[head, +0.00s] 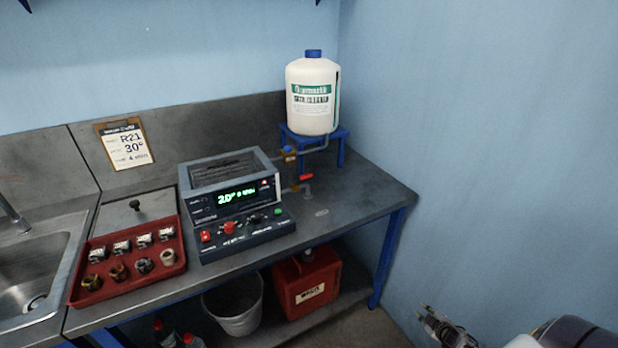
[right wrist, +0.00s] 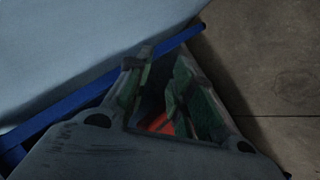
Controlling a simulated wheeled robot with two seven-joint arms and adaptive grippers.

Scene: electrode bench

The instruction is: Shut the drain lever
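A small red lever (head: 306,177) sits on the short grey drain pipe (head: 291,189) at the right side of the bath unit (head: 232,190). The lever handle looks roughly level; it is too small to tell whether the valve is open or shut. My right gripper (head: 438,322) is low at the right in the head view, off the bench and well away from the lever. In the right wrist view its two fingers (right wrist: 165,58) stand apart with nothing between them. My left gripper is not in view.
A white jug (head: 313,100) stands on a blue stand behind the lever, with a blue-handled valve (head: 288,150) on its pipe. A red tray (head: 128,262) and sink are left. A red waste can (head: 306,282) and bucket (head: 234,305) sit below. The bench's right end is clear.

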